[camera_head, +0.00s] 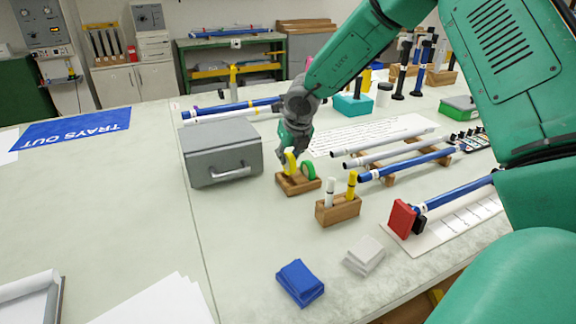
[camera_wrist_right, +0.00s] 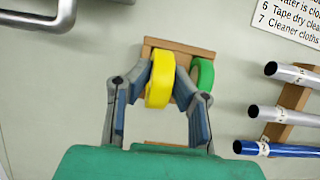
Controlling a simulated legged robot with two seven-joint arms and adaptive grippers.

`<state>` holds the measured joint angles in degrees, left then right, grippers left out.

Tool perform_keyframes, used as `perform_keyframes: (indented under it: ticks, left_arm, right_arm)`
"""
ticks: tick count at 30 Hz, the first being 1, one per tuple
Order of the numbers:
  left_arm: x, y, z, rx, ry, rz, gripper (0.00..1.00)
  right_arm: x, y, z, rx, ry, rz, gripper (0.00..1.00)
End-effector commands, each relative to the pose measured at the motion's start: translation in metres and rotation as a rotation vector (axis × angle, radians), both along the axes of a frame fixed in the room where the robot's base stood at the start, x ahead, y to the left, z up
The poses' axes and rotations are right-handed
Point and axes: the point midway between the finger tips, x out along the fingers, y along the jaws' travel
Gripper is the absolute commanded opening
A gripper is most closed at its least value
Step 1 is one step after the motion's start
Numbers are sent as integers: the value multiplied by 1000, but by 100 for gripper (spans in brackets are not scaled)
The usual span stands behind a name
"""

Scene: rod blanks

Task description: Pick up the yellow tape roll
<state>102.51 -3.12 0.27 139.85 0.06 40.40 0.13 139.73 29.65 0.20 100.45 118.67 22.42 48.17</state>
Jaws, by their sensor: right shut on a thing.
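The yellow tape roll (camera_head: 289,161) stands on edge at the small wooden holder (camera_head: 298,186), beside a green tape roll (camera_head: 309,170). My right gripper (camera_head: 291,150) reaches down from above and is shut on the yellow roll. In the right wrist view the yellow roll (camera_wrist_right: 160,79) sits between the two fingers, with the green roll (camera_wrist_right: 205,75) just to the right of the right finger. I cannot tell whether the yellow roll still touches the holder. My left gripper is out of view.
A grey metal box (camera_head: 222,152) with a handle stands close left of the holder. A wooden block (camera_head: 338,209) with two markers is in front to the right. Pale and blue rods (camera_head: 405,165) lie on a rack to the right.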

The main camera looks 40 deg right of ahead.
Motion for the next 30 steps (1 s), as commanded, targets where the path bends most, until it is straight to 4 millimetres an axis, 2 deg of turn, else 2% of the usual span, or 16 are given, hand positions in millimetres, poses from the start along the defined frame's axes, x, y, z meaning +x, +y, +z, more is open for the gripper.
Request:
perform_keyframes:
  ticks: [1,6,15,21,30]
  left_arm:
    - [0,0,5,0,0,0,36]
    - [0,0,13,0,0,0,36]
    - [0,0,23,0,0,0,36]
    - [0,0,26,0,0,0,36]
    - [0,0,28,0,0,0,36]
  right_arm:
    - [1,0,14,3,-5,-1,0]
    - [1,0,51,4,-5,-2,0]
    - [1,0,107,2,-3,-1,0]
    - [1,0,129,0,-1,-1,0]
    - [0,0,140,1,1,-1,0]
